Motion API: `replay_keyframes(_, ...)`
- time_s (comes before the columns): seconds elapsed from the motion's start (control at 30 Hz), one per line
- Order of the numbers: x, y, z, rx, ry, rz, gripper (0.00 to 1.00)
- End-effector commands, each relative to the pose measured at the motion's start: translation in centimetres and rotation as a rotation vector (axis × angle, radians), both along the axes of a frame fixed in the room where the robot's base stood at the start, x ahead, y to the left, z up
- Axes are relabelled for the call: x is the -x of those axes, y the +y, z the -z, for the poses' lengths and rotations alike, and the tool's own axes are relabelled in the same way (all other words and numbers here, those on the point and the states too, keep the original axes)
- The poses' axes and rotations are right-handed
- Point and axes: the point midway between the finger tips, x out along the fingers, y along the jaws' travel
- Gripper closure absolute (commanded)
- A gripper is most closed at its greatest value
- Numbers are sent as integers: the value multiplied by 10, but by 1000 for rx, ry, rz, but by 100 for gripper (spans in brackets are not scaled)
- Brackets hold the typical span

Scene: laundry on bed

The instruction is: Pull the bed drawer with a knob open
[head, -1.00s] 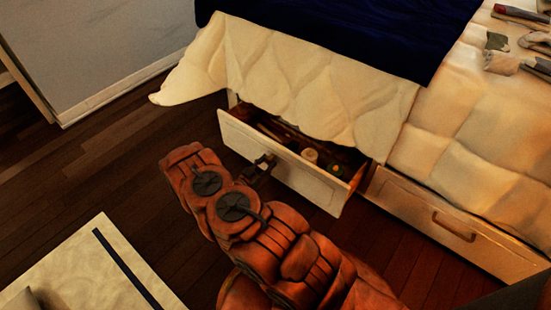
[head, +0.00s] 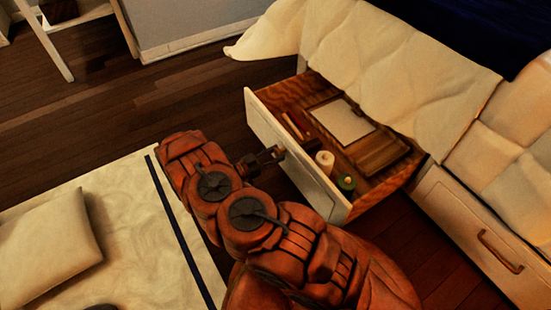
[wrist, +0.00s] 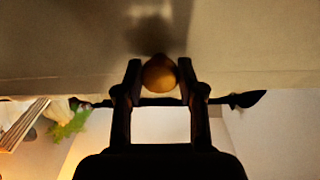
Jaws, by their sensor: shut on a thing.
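The bed drawer (head: 304,182) has a pale front and stands well out from under the bed, its wooden inside in view. In the wrist view its front (wrist: 60,60) fills the upper part. The round yellowish knob (wrist: 160,72) sits between the two dark fingers of my gripper (wrist: 160,80), which is shut on it. In the head view my gripper (head: 264,160) is at the outer face of the drawer front, and the knob is hidden there.
A second drawer with a bar handle (head: 500,252) is closed at right. A quilt (head: 385,80) hangs above. A cushion (head: 48,248) lies on a mat at left.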

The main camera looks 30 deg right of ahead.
Motion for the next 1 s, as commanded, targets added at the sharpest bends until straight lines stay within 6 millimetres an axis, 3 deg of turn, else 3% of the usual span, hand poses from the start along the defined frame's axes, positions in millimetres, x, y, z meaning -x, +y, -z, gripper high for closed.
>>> replay_keyframes(0.43, -2, 7, 0, 0, 1, 1, 100)
replay_keyframes(0.47, -2, 7, 0, 0, 2, 1, 61)
replay_keyframes(0.5, -2, 7, 0, 0, 1, 1, 56)
replay_keyframes(0.7, -2, 7, 0, 0, 1, 0, 37)
replay_keyframes(1.0, -3, 7, 0, 0, 0, 0, 37)
